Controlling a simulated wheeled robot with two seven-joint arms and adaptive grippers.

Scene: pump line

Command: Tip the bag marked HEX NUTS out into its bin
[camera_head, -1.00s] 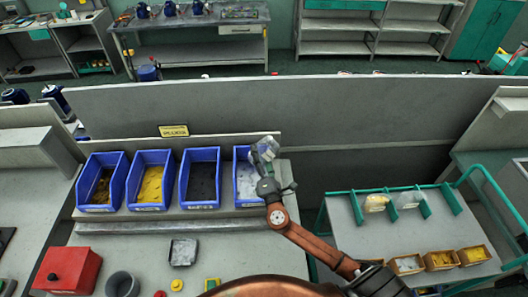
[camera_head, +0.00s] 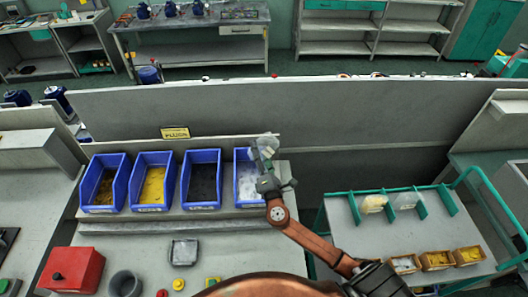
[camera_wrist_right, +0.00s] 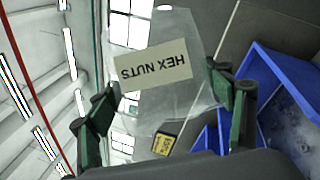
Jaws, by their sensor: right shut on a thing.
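My right gripper (camera_head: 266,168) is shut on a clear bag (camera_head: 267,146) over the right side of the rightmost blue bin (camera_head: 250,204). In the right wrist view the bag (camera_wrist_right: 185,90) lies between the two fingers, and its pale label HEX NUTS (camera_wrist_right: 153,65) reads upside down. The bag looks see-through, and I make out no nuts in it. The blue bin (camera_wrist_right: 270,75) shows at the right of that view, with small pale bits inside. In the head view pale grey contents (camera_head: 247,182) lie in it. Its front label is too small to read. My left gripper is out of view.
Three more blue bins (camera_head: 202,205) stand in a row to the left, with dark, yellow and brownish contents. A grey partition (camera_head: 300,115) rises behind. A green-railed cart (camera_head: 345,225) at the right carries more bags (camera_head: 374,203) and small boxes (camera_head: 438,261).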

